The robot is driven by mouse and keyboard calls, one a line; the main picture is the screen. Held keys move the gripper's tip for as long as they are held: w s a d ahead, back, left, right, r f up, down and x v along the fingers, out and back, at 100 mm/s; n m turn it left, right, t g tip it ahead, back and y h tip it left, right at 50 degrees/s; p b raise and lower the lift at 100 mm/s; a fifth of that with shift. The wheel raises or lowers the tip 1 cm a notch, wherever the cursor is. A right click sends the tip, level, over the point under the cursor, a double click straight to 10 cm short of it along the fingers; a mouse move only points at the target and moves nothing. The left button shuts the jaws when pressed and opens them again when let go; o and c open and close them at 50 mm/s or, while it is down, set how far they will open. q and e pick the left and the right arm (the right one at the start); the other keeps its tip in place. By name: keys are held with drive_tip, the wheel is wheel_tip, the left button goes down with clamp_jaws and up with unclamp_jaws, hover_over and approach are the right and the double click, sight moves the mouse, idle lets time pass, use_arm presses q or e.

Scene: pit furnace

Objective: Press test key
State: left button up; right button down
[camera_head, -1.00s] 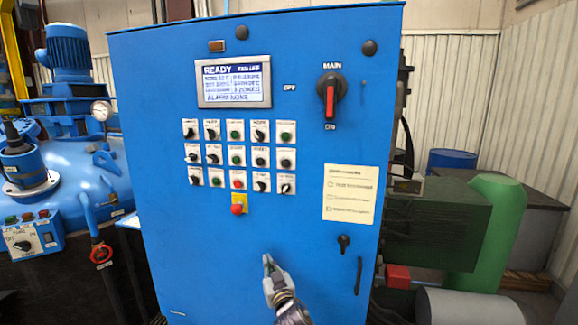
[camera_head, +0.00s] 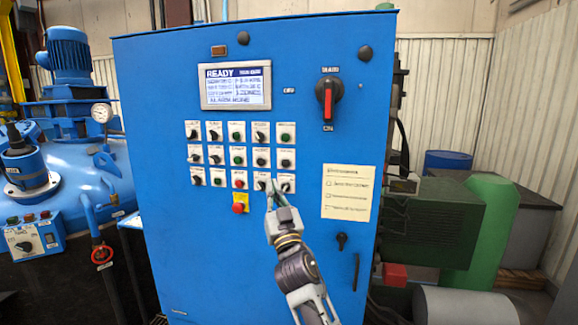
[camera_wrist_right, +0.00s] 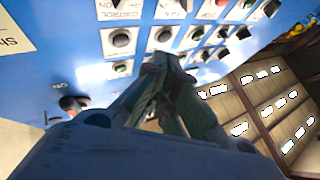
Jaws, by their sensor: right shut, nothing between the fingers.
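The blue control cabinet (camera_head: 200,265) carries a grid of labelled knobs and push buttons. Their labels are too small to read in the head view, so I cannot tell which is the test key. My right gripper (camera_head: 271,192) is shut and empty, its tips by the bottom row near the two rightmost knobs, a black knob (camera_head: 262,184) and a corner knob (camera_head: 285,186). I cannot tell whether the tips touch the panel. In the wrist view the closed fingertips (camera_wrist_right: 167,62) overlap the panel, near a black knob (camera_wrist_right: 121,38). My left gripper is out of view.
A red mushroom button (camera_head: 238,208) on a yellow plate sits below the grid. A lit display (camera_head: 236,86) reads READY. A red main switch (camera_head: 328,92), paper notice (camera_head: 348,190) and black lock (camera_head: 341,240) are to the right.

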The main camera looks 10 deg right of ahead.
drive_tip(key=s+r+t, duration=0.1)
drive_tip(key=s+r, duration=0.2)
drive_tip(key=r, duration=0.2)
drive_tip(key=shift+s+d+r, duration=0.15)
drive_tip(key=shift+d+r, duration=0.25)
